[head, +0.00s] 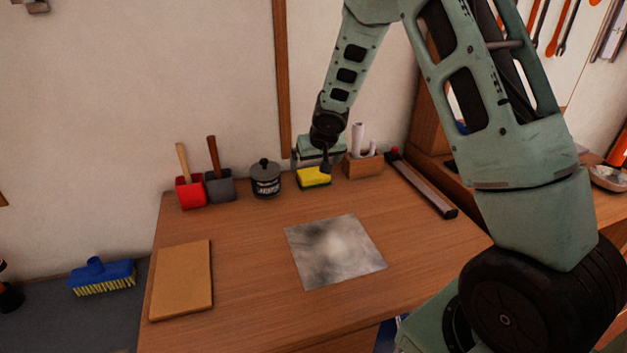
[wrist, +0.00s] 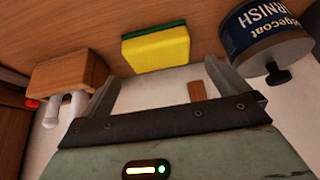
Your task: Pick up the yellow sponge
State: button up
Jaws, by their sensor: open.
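The yellow sponge (head: 313,178) has a green layer and lies at the back of the wooden bench, near the wall. It also shows in the wrist view (wrist: 158,50), at the top centre, with its green side along the top. My gripper (head: 325,170) is over the sponge in the head view, and my arm's end hides part of the area behind it. In the wrist view my gripper (wrist: 160,78) is open, with the two fingers apart and nothing between them. The sponge lies beyond the fingertips, roughly centred on the gap. I cannot tell the exact distance.
A dark varnish tin (head: 265,180) stands left of the sponge, and a wooden box (head: 363,165) with white rolls stands right. Red (head: 189,191) and grey (head: 219,186) pots hold handles farther left. A grey sheet (head: 335,250) lies in front; bare bench surrounds it.

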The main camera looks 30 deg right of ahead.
aim_at(313, 172)
jog(key=x, duration=0.5)
jog(key=shift+f+b, duration=0.35)
jog(key=shift+f, duration=0.05)
jog(key=c, duration=0.9)
